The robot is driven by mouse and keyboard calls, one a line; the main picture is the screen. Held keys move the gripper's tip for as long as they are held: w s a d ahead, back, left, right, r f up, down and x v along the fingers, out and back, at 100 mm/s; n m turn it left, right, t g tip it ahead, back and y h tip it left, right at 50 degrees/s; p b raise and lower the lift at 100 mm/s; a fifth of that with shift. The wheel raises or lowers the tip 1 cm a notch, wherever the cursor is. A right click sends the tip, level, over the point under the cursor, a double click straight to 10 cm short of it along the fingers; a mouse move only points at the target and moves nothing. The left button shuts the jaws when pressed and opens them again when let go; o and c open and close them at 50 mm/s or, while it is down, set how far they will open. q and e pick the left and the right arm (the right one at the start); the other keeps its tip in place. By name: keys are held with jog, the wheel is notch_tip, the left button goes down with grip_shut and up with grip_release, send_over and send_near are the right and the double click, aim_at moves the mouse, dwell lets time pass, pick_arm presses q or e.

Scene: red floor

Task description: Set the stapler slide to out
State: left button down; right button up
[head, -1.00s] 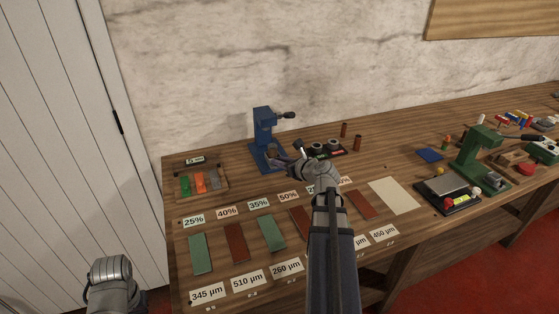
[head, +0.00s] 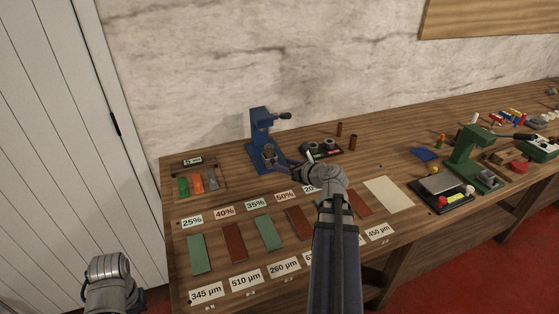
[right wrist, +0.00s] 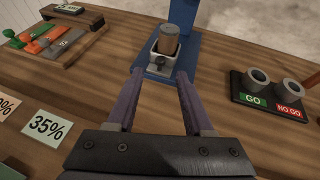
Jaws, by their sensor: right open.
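The blue stapler (head: 262,132) stands upright at the back of the bench, near the wall. In the right wrist view its blue base (right wrist: 190,50) carries a pale slide holder (right wrist: 163,64) with a brown cylinder (right wrist: 170,41) in it. My right gripper (head: 279,164) is at the front of the stapler base. In the right wrist view my right gripper (right wrist: 160,76) is open, its fingers pointing at the slide holder with nothing between them. I cannot tell whether the tips touch the holder. My left arm shows at the lower left, but its gripper is out of view.
A tray of coloured pieces (head: 202,182) lies left of the stapler. A GO / NO GO gauge block (head: 322,150) and brown cylinders (head: 338,129) stand to the right. Strips and labels (head: 232,243) cover the front. A green press (head: 470,155) stands farther right.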

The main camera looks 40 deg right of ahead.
jog(key=shift+p+v, duration=0.4)
jog(key=shift+v, duration=1.35)
